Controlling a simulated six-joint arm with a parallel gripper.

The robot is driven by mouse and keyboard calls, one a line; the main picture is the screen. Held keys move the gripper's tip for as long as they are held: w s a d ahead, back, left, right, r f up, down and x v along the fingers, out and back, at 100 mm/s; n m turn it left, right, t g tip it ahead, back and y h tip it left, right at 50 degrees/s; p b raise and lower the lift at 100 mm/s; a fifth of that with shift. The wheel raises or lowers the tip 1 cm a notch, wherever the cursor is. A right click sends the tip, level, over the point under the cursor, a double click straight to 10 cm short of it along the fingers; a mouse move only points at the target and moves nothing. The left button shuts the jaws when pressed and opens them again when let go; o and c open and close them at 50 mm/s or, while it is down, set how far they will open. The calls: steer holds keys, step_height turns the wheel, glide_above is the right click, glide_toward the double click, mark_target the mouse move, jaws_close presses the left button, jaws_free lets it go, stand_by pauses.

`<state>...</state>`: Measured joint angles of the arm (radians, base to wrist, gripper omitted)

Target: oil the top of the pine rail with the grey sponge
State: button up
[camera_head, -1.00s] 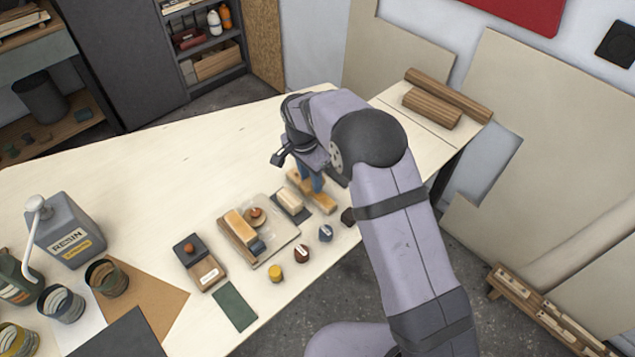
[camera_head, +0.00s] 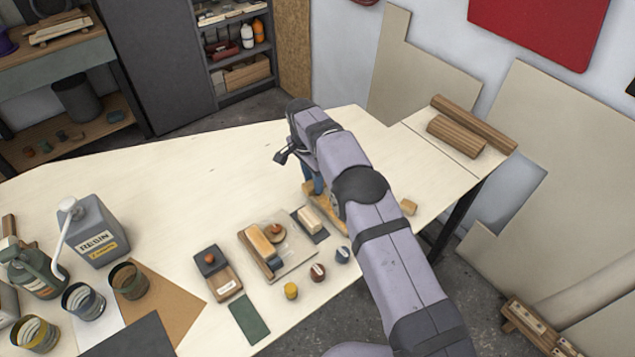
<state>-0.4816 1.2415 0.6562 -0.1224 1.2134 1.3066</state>
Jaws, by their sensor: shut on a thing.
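The pine rail (camera_head: 333,217) is a yellowish strip of wood lying on the bench, partly covered by my arm. My gripper (camera_head: 317,184) points down at the rail's far left end, its blue fingers partly visible below the wrist. It is shut, and what it holds is mostly hidden behind the wrist and arm. No loose grey sponge shows elsewhere, so I take the held thing to be the sponge. I cannot tell whether it touches the rail's top.
Left of the rail are a cream block on a dark pad (camera_head: 323,236), a tray (camera_head: 290,268) with a yellow block, and several small pots. A resin can (camera_head: 97,235) stands far left. A wooden block (camera_head: 408,206) lies right of my arm.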

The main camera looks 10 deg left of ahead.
step_height(320, 180, up, 4)
steer(key=shift+p, duration=0.7)
steer(key=shift+r+p, duration=1.3)
steer(key=shift+r, duration=0.6)
steer(key=n, duration=0.4)
steer(key=shift+s+d+r+y+b, duration=0.15)
steer(key=shift+s+y+b, duration=0.15)
steer(key=shift+s, duration=0.1)
steer(key=shift+f+n, duration=0.2)
steer(key=shift+n, duration=0.5)
steer(key=n, duration=0.3)
steer(key=shift+w+a+n, duration=0.3)
steer(key=shift+w+a, duration=0.05)
steer(key=shift+w, duration=0.05)
